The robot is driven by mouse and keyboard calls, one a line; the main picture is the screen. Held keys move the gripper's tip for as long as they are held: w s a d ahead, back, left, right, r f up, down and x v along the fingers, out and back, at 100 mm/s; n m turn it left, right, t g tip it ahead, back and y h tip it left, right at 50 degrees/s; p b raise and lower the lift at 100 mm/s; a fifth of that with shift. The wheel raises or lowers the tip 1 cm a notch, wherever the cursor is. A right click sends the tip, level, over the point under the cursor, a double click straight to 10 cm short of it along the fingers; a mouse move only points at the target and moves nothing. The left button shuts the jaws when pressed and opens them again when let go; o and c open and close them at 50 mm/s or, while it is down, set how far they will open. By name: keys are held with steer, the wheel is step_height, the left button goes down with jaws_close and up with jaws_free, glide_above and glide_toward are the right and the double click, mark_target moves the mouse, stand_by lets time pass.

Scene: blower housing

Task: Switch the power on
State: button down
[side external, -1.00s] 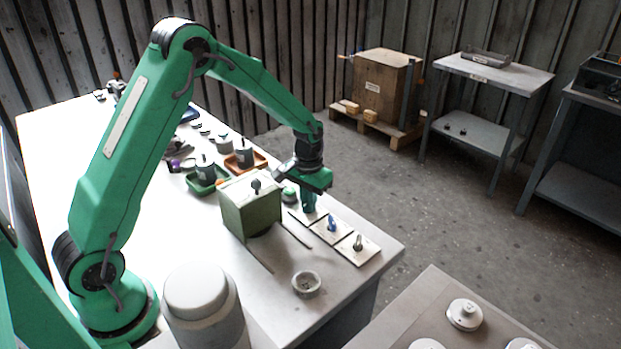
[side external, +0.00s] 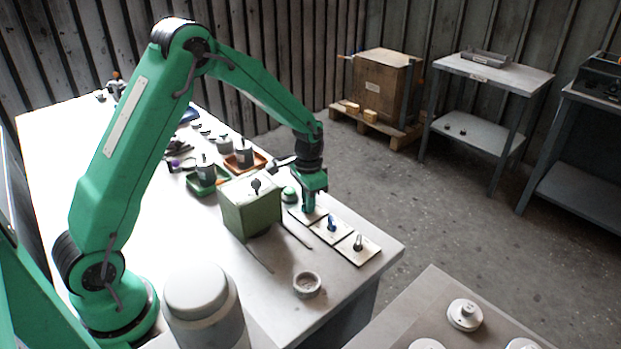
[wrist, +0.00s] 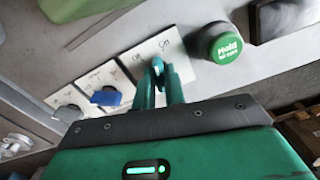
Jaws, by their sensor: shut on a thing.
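My gripper (side external: 309,207) points down at the far switch plate in a row on the bench. In the wrist view its two green fingers (wrist: 160,72) are shut on a small switch lever (wrist: 157,62) on a white plate (wrist: 148,48). The fingers hide most of the lever. Small lettering on the plate seems to mark On and Off, but I cannot read it surely. A second plate beside it carries a blue lever (side external: 331,222), also in the wrist view (wrist: 105,98). A third plate carries a grey lever (side external: 358,243).
A round green button (wrist: 226,48) lettered "Hold" stands close beside the gripped switch. A green box housing (side external: 250,208) with a knob stands left of the plates. A small round cup (side external: 307,284) sits near the bench edge.

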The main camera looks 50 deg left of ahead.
steer(key=shift+m, duration=2.2)
steer(key=c, duration=1.6)
jaws_free()
steer(key=shift+o, duration=0.2)
steer(key=shift+r, duration=0.1)
steer(key=shift+r, duration=2.95)
steer(key=shift+r, duration=0.1)
